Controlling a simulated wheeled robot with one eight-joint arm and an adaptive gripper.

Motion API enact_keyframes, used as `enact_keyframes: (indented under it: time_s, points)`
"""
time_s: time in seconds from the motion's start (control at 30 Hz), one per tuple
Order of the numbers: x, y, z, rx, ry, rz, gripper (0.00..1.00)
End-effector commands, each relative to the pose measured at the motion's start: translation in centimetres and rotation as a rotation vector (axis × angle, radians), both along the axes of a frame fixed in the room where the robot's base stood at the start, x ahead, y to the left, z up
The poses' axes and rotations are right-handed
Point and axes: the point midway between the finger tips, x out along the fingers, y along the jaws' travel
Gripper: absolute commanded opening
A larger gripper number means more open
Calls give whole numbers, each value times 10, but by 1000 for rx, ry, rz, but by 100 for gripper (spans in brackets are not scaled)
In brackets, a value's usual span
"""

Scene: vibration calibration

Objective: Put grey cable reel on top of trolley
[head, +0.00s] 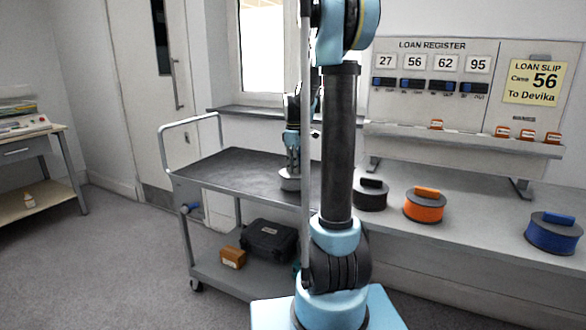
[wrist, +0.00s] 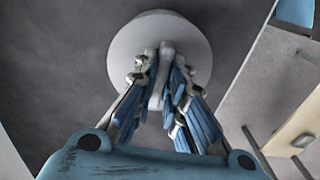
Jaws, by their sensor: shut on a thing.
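The grey cable reel (head: 288,184) is a pale round disc at the right end of the trolley's dark top (head: 222,172), partly hidden behind my arm. My gripper (head: 292,167) points down at it from above. In the wrist view my gripper (wrist: 164,76) is shut on the raised handle in the middle of the reel (wrist: 124,44). The dark grey trolley surface shows under and around the reel there. The reel is over the trolley top and looks level; I cannot tell whether it touches the surface.
The trolley's lower shelf holds a black case (head: 270,240) and a small brown box (head: 232,258). On the bench to the right stand a black reel (head: 371,196), an orange reel (head: 424,207) and a blue reel (head: 553,234). The trolley top's left part is clear.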

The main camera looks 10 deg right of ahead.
Motion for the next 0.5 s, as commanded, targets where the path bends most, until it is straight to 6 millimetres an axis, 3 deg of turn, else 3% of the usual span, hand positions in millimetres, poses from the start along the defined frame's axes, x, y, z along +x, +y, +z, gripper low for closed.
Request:
enact_keyframes:
  time_s: [0.27,0.3,0.37,0.4,0.5]
  points:
    - [0,0,-1,0,0,0,0]
    - [0,0,-2,0,0,0,14]
    - [0,0,-1,0,0,0,27]
    - [0,0,-1,0,0,0,31]
    - [0,0,-1,0,0,0,31]
